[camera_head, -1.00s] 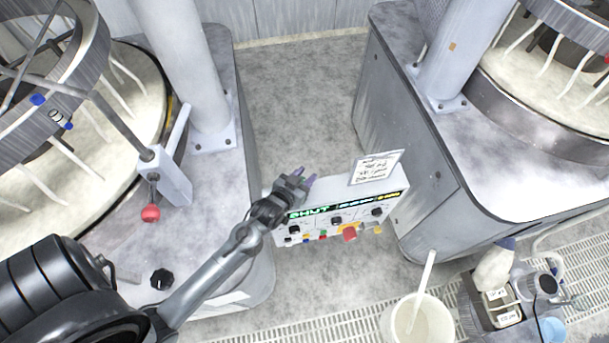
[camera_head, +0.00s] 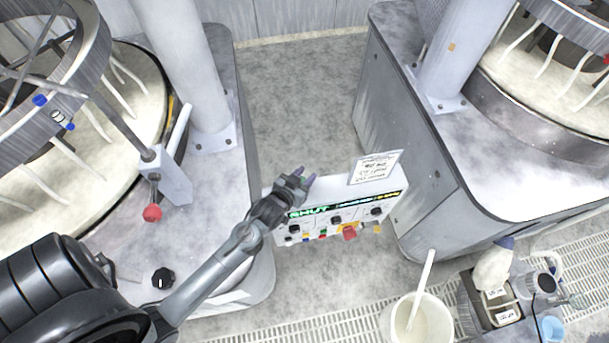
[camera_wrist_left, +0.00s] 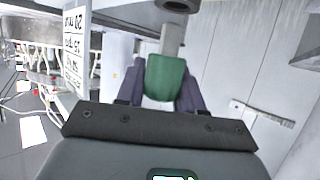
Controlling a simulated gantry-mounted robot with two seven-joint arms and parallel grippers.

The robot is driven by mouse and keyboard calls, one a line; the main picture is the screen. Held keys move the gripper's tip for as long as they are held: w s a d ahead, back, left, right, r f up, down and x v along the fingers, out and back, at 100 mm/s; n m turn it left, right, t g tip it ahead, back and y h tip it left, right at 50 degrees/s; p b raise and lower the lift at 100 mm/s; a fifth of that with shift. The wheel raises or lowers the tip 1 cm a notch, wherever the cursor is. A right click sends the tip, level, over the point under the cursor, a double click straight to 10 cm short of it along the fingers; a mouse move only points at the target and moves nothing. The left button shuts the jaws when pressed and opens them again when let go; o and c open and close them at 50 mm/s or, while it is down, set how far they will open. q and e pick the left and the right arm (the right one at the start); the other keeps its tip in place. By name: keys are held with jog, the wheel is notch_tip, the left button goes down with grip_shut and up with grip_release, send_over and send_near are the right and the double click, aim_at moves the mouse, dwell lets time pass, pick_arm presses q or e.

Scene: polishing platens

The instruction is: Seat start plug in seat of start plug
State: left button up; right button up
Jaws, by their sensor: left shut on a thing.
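My left gripper (camera_head: 305,177) is over the top left of the control panel (camera_head: 340,208). In the left wrist view its purple fingers are shut on a green block with a grey shank (camera_wrist_left: 165,78), which appears to be the start plug. The shank points away from the gripper. A dark round part with a hole (camera_wrist_left: 178,5) shows at the top edge, beyond the shank tip and apart from it; I cannot tell if it is the plug's seat. My right gripper is not in view.
The panel carries knobs, a red button (camera_head: 349,233) and a paper sign (camera_head: 375,168) on top. Polishing machines stand left and right, with a red-knobbed lever (camera_head: 152,212) on the left one. A white bucket (camera_head: 436,318) stands at the lower right. Floor behind the panel is clear.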

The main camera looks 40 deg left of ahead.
pick_arm(q)
jog(key=shift+r, duration=0.1)
dwell(0.5)
jog(key=shift+p, duration=0.35)
dwell(0.3)
jog(key=shift+p, duration=0.3)
jog(key=shift+f+b, duration=0.9)
jog(key=shift+f, duration=0.95)
jog(key=o, duration=1.1)
jog(key=shift+s+r, duration=0.1)
jog(key=b+v, duration=0.1)
jog(key=v, duration=0.9)
jog(key=shift+s+d, duration=0.1)
jog(key=shift+s, duration=0.2)
jog(key=shift+r, duration=0.1)
